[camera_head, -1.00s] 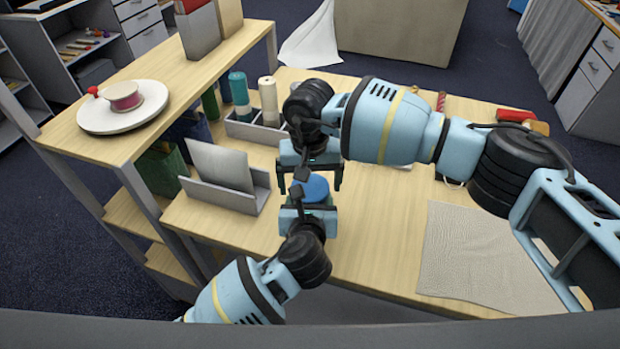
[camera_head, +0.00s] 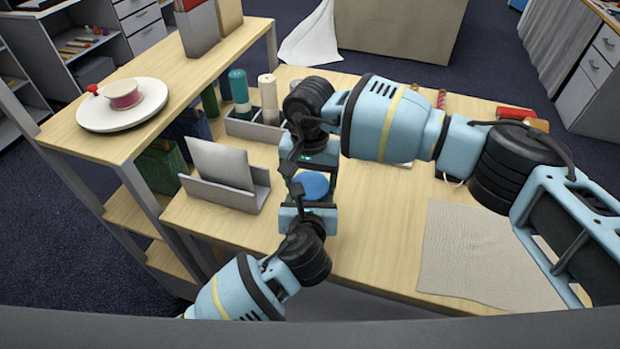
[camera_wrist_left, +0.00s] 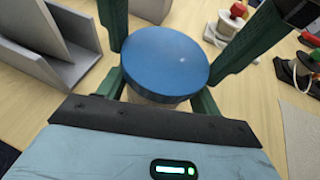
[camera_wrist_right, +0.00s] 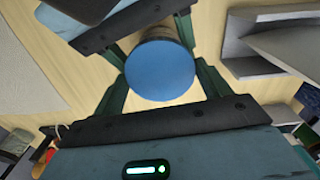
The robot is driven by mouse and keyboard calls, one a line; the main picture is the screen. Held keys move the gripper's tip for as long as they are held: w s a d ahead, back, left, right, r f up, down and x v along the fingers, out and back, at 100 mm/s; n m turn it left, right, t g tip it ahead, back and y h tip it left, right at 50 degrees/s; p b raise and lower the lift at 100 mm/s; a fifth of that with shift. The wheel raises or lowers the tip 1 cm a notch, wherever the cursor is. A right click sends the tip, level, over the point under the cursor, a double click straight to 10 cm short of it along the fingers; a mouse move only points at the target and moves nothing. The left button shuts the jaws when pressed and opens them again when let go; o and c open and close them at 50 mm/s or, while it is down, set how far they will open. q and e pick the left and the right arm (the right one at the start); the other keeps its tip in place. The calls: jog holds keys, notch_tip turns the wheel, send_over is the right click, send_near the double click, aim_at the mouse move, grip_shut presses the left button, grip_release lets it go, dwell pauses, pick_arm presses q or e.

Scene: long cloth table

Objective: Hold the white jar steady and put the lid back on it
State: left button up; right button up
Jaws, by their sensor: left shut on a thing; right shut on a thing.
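The blue lid (camera_head: 311,186) lies flat over the top of the white jar, covering its mouth. In the left wrist view the lid (camera_wrist_left: 165,58) hides most of the jar (camera_wrist_left: 155,98); only a pale strip of its side shows. The right wrist view also shows the lid (camera_wrist_right: 160,70) and a sliver of the jar (camera_wrist_right: 160,33). My left gripper (camera_head: 309,197) is shut on the jar from the near side. My right gripper (camera_head: 313,178) comes from the far side, shut on the lid. I cannot tell whether the lid is fully seated.
A grey holder (camera_head: 228,197) with a panel stands left of the jar. A grey box (camera_head: 255,132) with thread cones is behind it. A cloth (camera_head: 480,255) lies at the right. A raised shelf (camera_head: 95,145) borders the left. Table between jar and cloth is clear.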

jog(key=o, duration=1.1)
jog(key=shift+r, duration=2.25)
jog(key=shift+c, duration=0.6)
jog(key=shift+r+n, duration=1.8)
jog(key=shift+f, duration=0.1)
